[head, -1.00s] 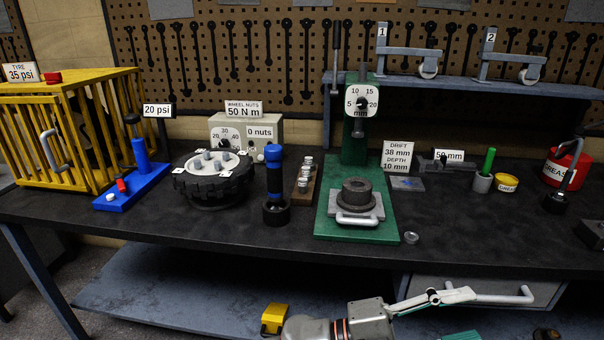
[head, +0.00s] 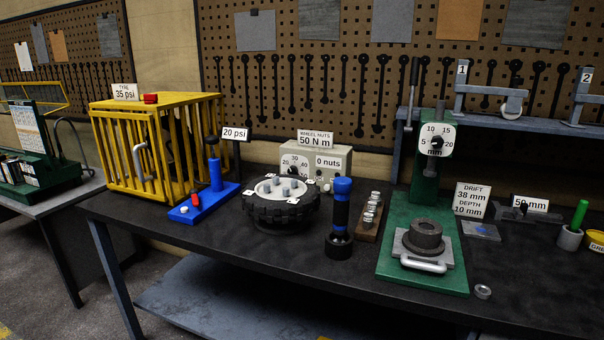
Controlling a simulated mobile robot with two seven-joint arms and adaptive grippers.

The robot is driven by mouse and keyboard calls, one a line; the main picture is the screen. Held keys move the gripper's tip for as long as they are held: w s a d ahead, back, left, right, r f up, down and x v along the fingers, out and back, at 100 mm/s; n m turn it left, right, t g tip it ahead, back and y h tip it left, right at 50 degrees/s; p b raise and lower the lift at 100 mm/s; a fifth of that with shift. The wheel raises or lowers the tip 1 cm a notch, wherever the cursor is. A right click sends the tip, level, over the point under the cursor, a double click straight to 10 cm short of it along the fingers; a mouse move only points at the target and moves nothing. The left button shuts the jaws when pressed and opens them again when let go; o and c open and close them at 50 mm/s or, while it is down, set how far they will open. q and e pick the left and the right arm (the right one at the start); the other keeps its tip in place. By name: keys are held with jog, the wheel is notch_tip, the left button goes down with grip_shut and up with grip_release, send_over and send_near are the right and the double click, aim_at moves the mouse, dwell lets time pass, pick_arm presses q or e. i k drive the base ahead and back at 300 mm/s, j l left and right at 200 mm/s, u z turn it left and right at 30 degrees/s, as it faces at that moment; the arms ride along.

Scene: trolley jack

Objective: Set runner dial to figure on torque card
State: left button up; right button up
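The torque card (head: 315,141) reads "WHEEL NUTS 50 N m" and stands above a beige box (head: 338,157) at the back of the bench. The box has a round dial (head: 293,171) on its left front, with 20, 30 and 40 legible; its lower part is hidden behind the wheel and the pointer's setting is too small to read. A label on the box (head: 325,162) reads "0 nuts". A blue-topped black upright tool (head: 341,213), perhaps the runner, stands in front, right of the wheel. Neither of my grippers is in view.
The black-tyred wheel (head: 281,212) lies flat before the box. The blue pump (head: 213,180) and yellow cage (head: 165,140) are left; a nut rack (head: 369,217) and green press (head: 418,280) are right. The bench's front strip (head: 270,257) is clear.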

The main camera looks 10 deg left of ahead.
aim_at(293, 169)
jog(key=j+z, duration=0.15)
jog(key=z, duration=0.2)
jog(key=i+j+z, duration=0.1)
jog(key=z, duration=0.25)
jog(key=j+z, duration=0.2)
jog(key=z, duration=0.2)
jog(key=j+z, duration=0.25)
jog(key=j, duration=0.2)
jog(key=k+j+z, duration=0.1)
jog(key=j+z, duration=0.2)
jog(key=j, duration=0.15)
jog(key=k+j, duration=0.1)
jog(key=j, duration=0.3)
jog(key=k+j+z, duration=0.1)
jog(key=j, duration=0.25)
jog(key=k+j+z, duration=0.1)
jog(key=j, duration=0.3)
jog(key=k+j, duration=0.1)
jog(key=j, duration=0.25)
jog(key=k+j+z, duration=0.1)
jog(key=j, duration=0.3)
